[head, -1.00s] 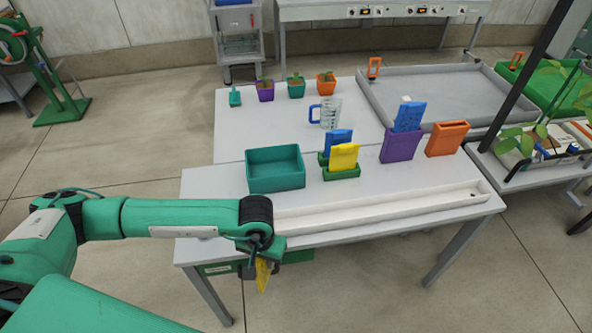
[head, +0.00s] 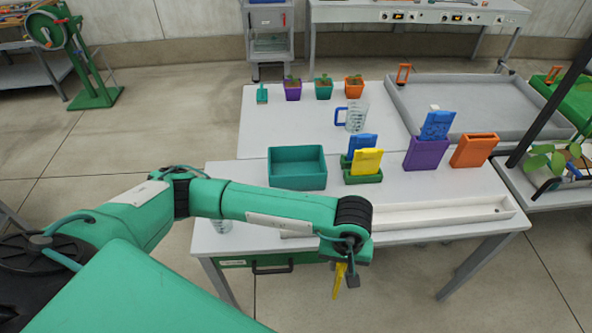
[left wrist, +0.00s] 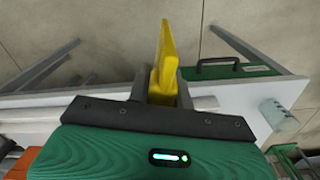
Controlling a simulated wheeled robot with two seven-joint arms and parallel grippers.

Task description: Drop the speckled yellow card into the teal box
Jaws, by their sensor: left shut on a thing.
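My left gripper (head: 345,268) is shut on a yellow card (head: 338,283), held low in front of the table's front edge. The left wrist view shows the card (left wrist: 164,55) between the fingers of the gripper (left wrist: 162,92); I cannot make out speckles on it now. The open teal box (head: 298,183) stands on the table behind my left forearm, and its visible inside looks empty. Another yellow card (head: 367,160) stands in a green holder (head: 363,178) right of the box. My right gripper is not in view.
A white trough (head: 440,214) runs along the table front. Blue cards, a purple holder (head: 425,155) and an orange holder (head: 474,151) stand to the right. A clear cup (head: 222,227) is at the left front. A measuring jug (head: 356,116) and potted plants stand behind.

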